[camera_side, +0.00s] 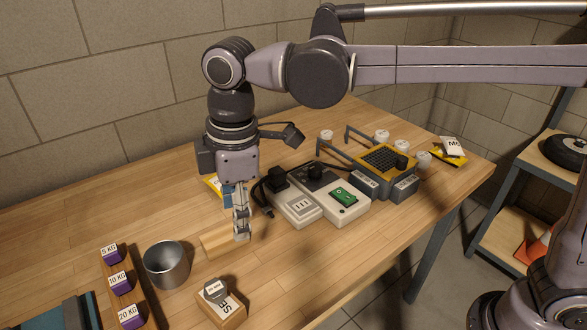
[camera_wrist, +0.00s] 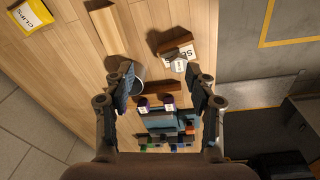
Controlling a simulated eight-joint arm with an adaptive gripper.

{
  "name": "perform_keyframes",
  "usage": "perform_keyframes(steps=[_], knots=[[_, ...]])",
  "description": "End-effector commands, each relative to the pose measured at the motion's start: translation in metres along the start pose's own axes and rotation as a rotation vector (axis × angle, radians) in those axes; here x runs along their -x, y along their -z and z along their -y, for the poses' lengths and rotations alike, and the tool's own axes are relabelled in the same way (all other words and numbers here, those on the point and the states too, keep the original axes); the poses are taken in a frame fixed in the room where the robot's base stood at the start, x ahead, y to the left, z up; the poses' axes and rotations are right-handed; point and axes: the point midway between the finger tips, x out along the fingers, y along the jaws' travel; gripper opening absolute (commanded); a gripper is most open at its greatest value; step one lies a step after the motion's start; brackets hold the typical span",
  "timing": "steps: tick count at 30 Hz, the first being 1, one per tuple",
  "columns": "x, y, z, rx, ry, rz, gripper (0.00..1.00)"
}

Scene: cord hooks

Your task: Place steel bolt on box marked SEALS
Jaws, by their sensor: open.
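The box marked SEALS (camera_side: 232,312) stands at the front of the table in the side view and near the top centre of the wrist view (camera_wrist: 186,47). A grey round metal piece (camera_side: 213,289) with a small white label rests on its top; it also shows in the wrist view (camera_wrist: 178,66). It appears to be the steel bolt, but its label is too small to read. My gripper (camera_side: 241,236) is open and empty. It points down near a pale wooden block (camera_side: 218,243), behind the box. Its spread fingers (camera_wrist: 163,85) show in the wrist view.
A metal cup (camera_side: 167,266) stands left of the box. Purple weights (camera_side: 121,281) sit on a wooden strip further left. Grey switch boxes (camera_side: 293,205) and a yellow-framed rack (camera_side: 381,160) stand right of my gripper. Table at the back left is clear.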

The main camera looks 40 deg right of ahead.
Motion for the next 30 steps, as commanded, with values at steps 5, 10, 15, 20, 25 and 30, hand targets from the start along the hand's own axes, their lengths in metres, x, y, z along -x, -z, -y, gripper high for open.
perform_keyframes(steps=[5, 10, 15, 20, 25, 30], knots=[[0.01, -0.082, -0.022, -0.297, -0.084, -0.082, 0.56], [0.009, -0.154, -0.027, -0.57, -0.165, -0.165, 0.56], [-0.002, -0.222, -0.018, -0.837, -0.251, -0.252, 0.56], [-0.02, -0.275, -0.004, -1.063, -0.329, -0.334, 0.56], [-0.036, -0.308, 0.008, -1.22, -0.387, -0.397, 0.56], [-0.043, -0.319, 0.013, -1.278, -0.409, -0.423, 0.56]])
